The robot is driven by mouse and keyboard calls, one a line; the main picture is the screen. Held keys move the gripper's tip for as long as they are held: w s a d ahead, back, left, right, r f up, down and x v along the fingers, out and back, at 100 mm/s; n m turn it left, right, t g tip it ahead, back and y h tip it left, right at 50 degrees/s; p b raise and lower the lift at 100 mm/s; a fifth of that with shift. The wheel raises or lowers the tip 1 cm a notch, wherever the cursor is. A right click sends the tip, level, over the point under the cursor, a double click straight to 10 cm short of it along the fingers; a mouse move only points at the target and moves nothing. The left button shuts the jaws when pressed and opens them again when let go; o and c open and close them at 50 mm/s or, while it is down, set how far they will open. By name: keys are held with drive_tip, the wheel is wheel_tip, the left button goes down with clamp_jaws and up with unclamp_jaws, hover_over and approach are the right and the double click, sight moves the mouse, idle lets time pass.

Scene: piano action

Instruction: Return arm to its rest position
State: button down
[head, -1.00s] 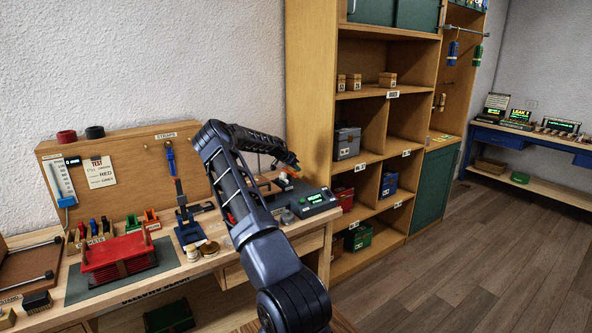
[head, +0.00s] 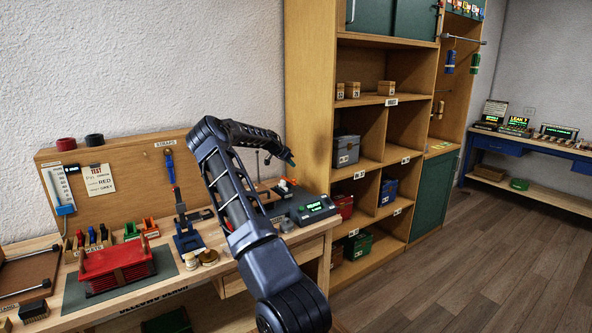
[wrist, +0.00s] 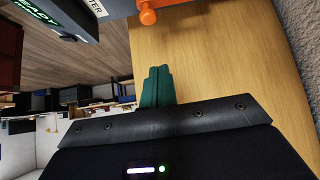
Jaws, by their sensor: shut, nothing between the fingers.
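My gripper (head: 291,162) is at the end of my bent dark arm, raised above the right end of the workbench (head: 215,268) and beside the tall wooden shelf (head: 310,120). In the wrist view the green fingers (wrist: 157,88) are together with nothing between them. The wooden side panel of the shelf fills much of that view behind them. The gripper looks small in the head view.
The floor (head: 450,270) at right is clear.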

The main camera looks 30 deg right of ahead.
drive_tip(key=shift+a+r, duration=0.25)
idle(0.4)
drive_tip(key=s+a+r+n+t+y, duration=0.1)
drive_tip(key=s+a+r+n+y, duration=0.2)
drive_tip(key=s+a+r, duration=0.5)
drive_tip(key=s+a+r+n+t+y, duration=0.1)
drive_tip(key=s+a+r+n+y, duration=0.2)
drive_tip(key=s+a, duration=0.95)
drive_tip(key=s+a+r+n+t+y, duration=0.1)
drive_tip(key=s+a+r+n+y, duration=0.1)
drive_tip(key=s+a+r, duration=0.75)
drive_tip(key=s+a+f+n, duration=0.2)
drive_tip(key=s+a+n, duration=0.2)
drive_tip(key=s+a, duration=0.6)
drive_tip(key=s+a+f+n+t, duration=0.1)
drive_tip(key=s+a+n, duration=0.4)
drive_tip(key=s+a, duration=0.5)
drive_tip(key=s+f, duration=0.1)
drive_tip(key=s, duration=0.3)
drive_tip(key=shift+s+a+f+y, duration=0.15)
drive_tip(key=shift+s+f+y, duration=0.1)
drive_tip(key=shift+s+y, duration=0.05)
